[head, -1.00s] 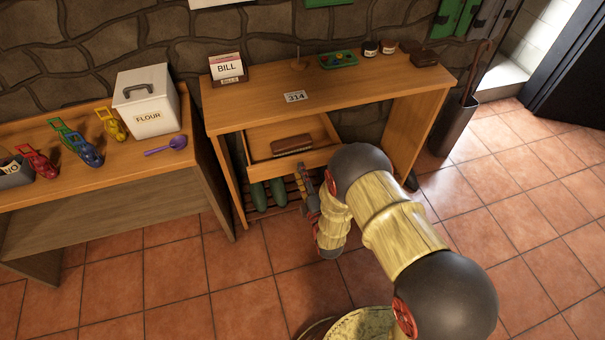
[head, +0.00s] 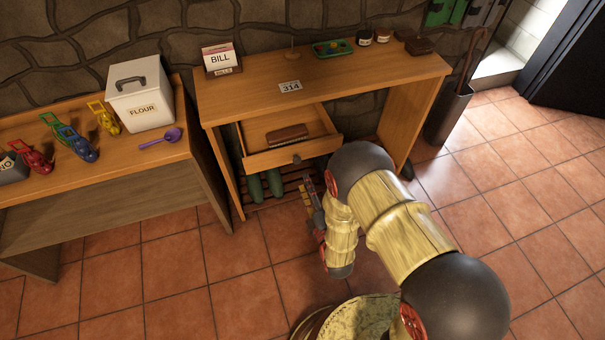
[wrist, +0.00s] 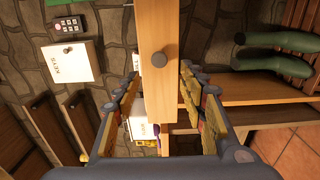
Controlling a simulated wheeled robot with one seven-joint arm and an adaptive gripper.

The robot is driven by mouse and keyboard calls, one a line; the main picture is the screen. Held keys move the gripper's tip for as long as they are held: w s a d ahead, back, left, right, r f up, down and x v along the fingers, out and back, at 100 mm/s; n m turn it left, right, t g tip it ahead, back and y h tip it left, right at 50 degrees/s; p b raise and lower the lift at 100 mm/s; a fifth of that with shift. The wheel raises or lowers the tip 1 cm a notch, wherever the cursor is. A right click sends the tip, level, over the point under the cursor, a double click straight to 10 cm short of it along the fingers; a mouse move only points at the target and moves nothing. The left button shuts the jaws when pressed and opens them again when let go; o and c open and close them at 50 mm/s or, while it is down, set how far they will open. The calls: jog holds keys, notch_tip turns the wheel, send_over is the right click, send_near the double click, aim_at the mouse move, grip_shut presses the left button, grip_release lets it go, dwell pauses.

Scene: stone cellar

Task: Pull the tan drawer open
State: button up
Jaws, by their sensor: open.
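The tan drawer (head: 268,160) stands pulled out from the wooden desk (head: 225,102), with a brown brush (head: 287,137) lying inside. Its dark round knob (head: 297,159) is in plain view and free. In the wrist view the drawer front (wrist: 157,100) runs up the middle, with the knob (wrist: 158,60) facing me. My gripper (wrist: 160,73) is open and empty, one finger on each side of the drawer front in that picture. In the head view my gripper (head: 309,190) is below and just in front of the drawer, apart from the knob; my arm partly hides it.
Green boots (head: 264,186) stand on a slatted shelf under the drawer. A side table (head: 110,172) with a flour tin (head: 140,98) is at the left. A dark bin (head: 447,115) stands right of the desk. The tiled floor in front is clear.

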jog(key=shift+v, duration=1.3)
